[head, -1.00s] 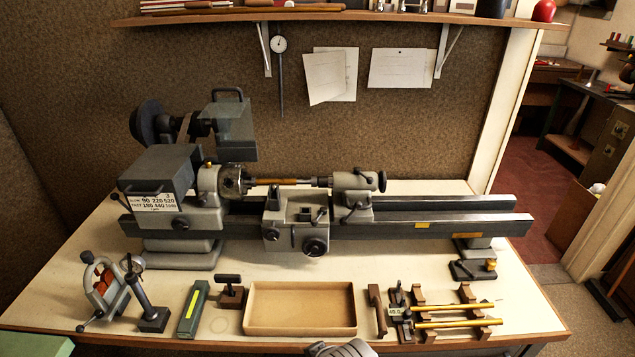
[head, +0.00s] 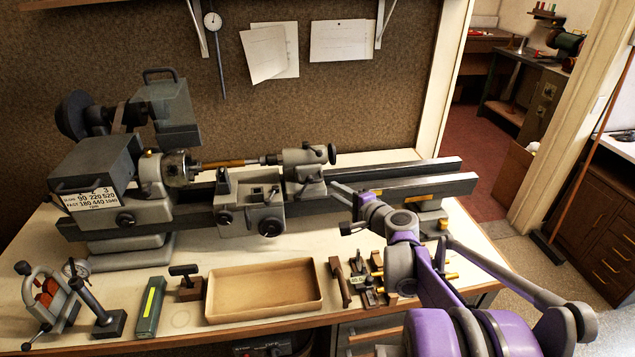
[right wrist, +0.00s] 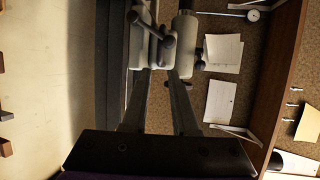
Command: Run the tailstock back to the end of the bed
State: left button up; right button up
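The grey tailstock (head: 304,163) sits mid-bed on the lathe, close to the right of the carriage (head: 250,207). Its dark handwheel (head: 333,154) faces right, and a lever hangs at its lower front. A brass-coloured rod (head: 222,164) lies between chuck and tailstock. The bed (head: 415,176) runs clear to its right end behind my arm. My right gripper (head: 340,207) is open and empty, just right of and below the tailstock, apart from it. In the right wrist view, the tailstock (right wrist: 187,28) is ahead of the spread fingers (right wrist: 160,80). My left gripper is out of view.
On the bench front are an empty tray (head: 265,312), a green box (head: 149,308), a steady-rest-like frame (head: 50,300) and a rack of brass rods, partly hidden by my right arm. Papers (head: 342,40) hang on the wall behind.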

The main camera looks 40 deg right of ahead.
aim_at(319, 181)
jog(key=x, duration=1)
jog(key=shift+a+p, duration=0.1)
jog(key=shift+p, duration=0.2)
grip_shut()
jog(key=shift+r, duration=0.1)
dwell(0.8)
